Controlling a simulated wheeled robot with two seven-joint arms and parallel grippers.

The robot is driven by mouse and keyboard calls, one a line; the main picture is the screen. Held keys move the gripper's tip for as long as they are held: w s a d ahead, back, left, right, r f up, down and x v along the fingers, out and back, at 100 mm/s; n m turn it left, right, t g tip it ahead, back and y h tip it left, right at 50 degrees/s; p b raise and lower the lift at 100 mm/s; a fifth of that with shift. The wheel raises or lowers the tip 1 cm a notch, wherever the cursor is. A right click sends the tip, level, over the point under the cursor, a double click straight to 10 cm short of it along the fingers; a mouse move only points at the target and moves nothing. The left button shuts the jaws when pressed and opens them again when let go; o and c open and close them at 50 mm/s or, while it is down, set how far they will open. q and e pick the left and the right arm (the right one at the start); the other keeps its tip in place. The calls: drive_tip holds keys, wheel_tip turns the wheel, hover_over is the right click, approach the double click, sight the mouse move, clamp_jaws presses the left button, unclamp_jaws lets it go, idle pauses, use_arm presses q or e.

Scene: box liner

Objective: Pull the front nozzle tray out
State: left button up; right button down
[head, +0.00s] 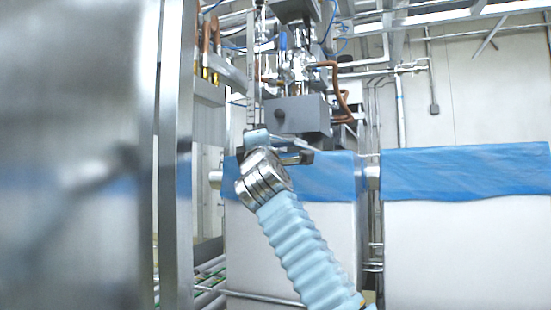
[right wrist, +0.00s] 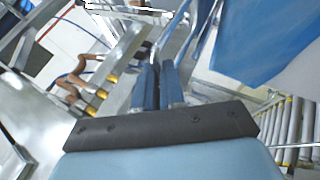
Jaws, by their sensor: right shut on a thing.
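A grey box-shaped part with a round dark knob, which looks like the front nozzle tray (head: 305,114), sits under the pipework in the middle of the head view. My right gripper (head: 288,143) is just below its front face, at the end of my light blue sleeved arm. In the right wrist view the two dark blue fingers of my right gripper (right wrist: 158,72) are close together, with a narrow gap. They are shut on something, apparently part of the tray. The grip point itself is hidden or too small to make out. My left gripper is not in view.
A large metal panel (head: 75,150) fills the left of the head view, close by. White cabinets with blue bands (head: 465,172) stand behind and right of my right arm. Copper pipes (head: 345,85) and blue hoses surround the machine. Rollers (right wrist: 285,125) show at right in the wrist view.

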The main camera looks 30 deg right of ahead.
drive_tip(key=shift+s+a+b, duration=0.3)
drive_tip(key=shift+s+a, duration=0.35)
drive_tip(key=c, duration=1.5)
unclamp_jaws()
drive_tip(key=b+v, duration=1.1)
drive_tip(key=v, duration=0.2)
drive_tip(key=shift+s+f, duration=0.25)
drive_tip(key=shift+s, duration=0.1)
